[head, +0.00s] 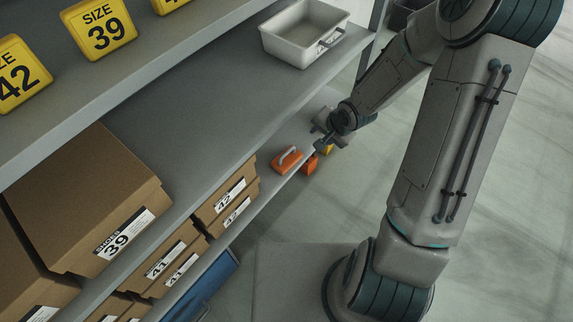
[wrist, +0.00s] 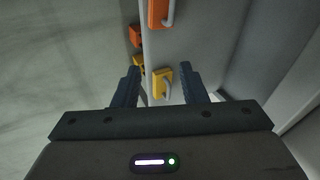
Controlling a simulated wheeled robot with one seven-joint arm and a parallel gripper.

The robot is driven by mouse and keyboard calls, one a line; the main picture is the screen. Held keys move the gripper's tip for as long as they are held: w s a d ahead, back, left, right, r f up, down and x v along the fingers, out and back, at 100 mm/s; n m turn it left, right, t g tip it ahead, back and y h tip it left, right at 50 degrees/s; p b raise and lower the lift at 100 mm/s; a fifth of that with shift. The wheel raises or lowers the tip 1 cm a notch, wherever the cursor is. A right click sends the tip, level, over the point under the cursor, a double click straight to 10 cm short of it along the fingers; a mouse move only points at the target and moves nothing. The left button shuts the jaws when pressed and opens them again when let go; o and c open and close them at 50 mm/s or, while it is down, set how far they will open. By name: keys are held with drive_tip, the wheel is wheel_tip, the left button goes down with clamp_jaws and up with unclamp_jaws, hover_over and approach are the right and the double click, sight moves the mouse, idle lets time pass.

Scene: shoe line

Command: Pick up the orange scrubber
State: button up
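The orange scrubber (head: 287,162) with a pale grey handle lies on the shelf near its front edge. It also shows at the top of the wrist view (wrist: 156,14), beyond my fingertips and apart from them. My gripper (head: 322,142) is at the far end of that shelf; in the wrist view its two fingers (wrist: 160,70) are spread apart and hold nothing. A yellow scrubber (wrist: 158,84) with a pale handle shows between the fingers. Contact with it cannot be told. In the head view my gripper mostly hides it.
An orange patch (wrist: 135,36) and a yellow patch (wrist: 139,65) sit by the shelf edge. Shoe boxes (head: 226,200) stand left of the orange scrubber. A white bin (head: 304,35) stands on the shelf above. The floor (head: 500,190) at the right is open.

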drive_tip(key=m+y+b, duration=0.2)
approach(288, 152)
drive_tip(key=shift+b+x, duration=3.3)
drive_tip(key=shift+x, duration=1)
clamp_jaws()
